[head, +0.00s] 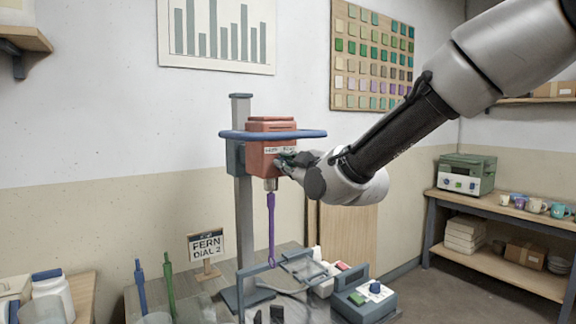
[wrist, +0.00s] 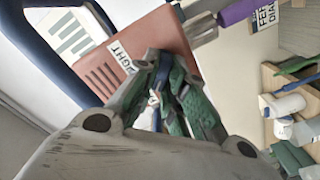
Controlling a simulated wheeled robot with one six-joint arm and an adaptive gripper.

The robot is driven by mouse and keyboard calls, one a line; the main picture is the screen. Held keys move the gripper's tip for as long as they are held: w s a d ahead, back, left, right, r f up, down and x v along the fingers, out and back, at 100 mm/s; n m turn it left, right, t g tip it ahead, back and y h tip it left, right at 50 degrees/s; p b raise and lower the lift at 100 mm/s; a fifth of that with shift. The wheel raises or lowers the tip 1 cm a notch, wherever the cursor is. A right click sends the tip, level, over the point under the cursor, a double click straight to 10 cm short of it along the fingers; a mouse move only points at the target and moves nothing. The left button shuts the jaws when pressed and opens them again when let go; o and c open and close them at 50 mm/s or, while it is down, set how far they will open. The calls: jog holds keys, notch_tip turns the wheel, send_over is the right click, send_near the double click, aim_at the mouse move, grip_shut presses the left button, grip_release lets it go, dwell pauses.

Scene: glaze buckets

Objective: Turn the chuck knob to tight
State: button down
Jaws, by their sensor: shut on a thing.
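The red mixer head (head: 271,150) sits high on a grey column, with a blue bar handle (head: 300,134) around it. My gripper (head: 287,159) is at its right front side. A white label (wrist: 120,56) on the housing is partly covered by a finger, so I cannot read the knob's setting. The grey chuck (head: 270,184) holds a purple paddle (head: 271,220) pointing down.
Blue and green paddles (head: 168,285) stand at left. A shelf with a green device (head: 466,174) is at right.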

jog(key=shift+m, duration=0.4)
jog(key=m, duration=0.3)
jog(key=shift+d+m, duration=0.1)
jog(key=shift+m, duration=0.3)
jog(key=m, duration=0.4)
jog(key=shift+w+m, duration=0.1)
jog(key=shift+m, duration=0.2)
jog(key=m, duration=0.4)
jog(key=shift+d+m, duration=0.15)
jog(key=shift+m, duration=0.15)
jog(key=shift+w+m, duration=0.1)
jog(key=shift+m, duration=1.9)
jog(key=c, duration=1.5)
grip_release()
jog(key=shift+d, duration=0.1)
